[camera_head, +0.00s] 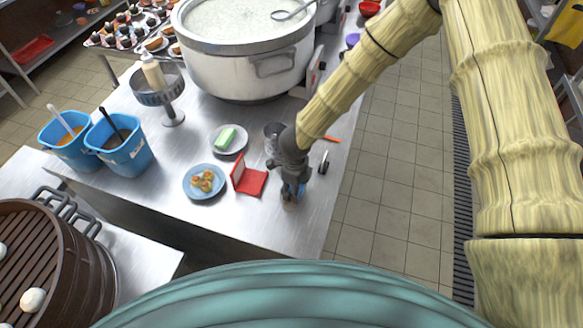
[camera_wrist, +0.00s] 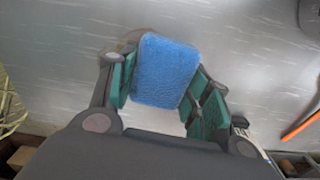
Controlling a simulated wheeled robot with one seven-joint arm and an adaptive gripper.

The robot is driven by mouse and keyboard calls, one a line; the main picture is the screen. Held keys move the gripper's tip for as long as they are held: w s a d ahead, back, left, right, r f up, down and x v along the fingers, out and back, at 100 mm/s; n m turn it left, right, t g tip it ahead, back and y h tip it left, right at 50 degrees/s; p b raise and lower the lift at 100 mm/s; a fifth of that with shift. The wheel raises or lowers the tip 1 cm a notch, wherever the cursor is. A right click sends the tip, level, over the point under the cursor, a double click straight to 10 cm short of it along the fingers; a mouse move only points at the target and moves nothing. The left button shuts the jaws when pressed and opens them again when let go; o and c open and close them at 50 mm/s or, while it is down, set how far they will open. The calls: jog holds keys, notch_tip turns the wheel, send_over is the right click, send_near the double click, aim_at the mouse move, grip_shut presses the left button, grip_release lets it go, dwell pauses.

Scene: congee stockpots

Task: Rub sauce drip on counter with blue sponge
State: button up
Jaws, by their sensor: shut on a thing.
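My gripper (camera_head: 292,186) is pointed down at the steel counter (camera_head: 230,221) near its front right corner. In the wrist view my gripper (camera_wrist: 163,88) is shut on the blue sponge (camera_wrist: 166,66), which sits between the green-padded fingers. In the head view only a bit of blue shows at the fingertips. A faint brownish patch (camera_wrist: 130,37), perhaps the sauce drip, shows at the sponge's upper left edge, partly hidden by it. I cannot tell if the sponge touches the counter.
A red folded object (camera_head: 249,181), a blue plate of food (camera_head: 191,192) and a plate with a green-and-white block (camera_head: 216,146) lie left of my gripper. A metal cup (camera_head: 271,137) and a large stockpot (camera_head: 220,68) stand behind. The counter's edge is close on the right.

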jog(key=r, duration=0.1)
jog(key=r+p, duration=0.1)
jog(key=r, duration=0.1)
jog(key=a+r+p, duration=0.1)
jog(key=shift+s+r, duration=0.25)
jog(key=shift+w+r+p, duration=0.25)
jog(key=shift+r+p, duration=0.65)
jog(key=shift+r, duration=0.05)
jog(key=shift+s+r+p, duration=0.15)
jog(key=shift+r+p, duration=0.45)
jog(key=shift+r, duration=0.25)
jog(key=shift+f, duration=0.1)
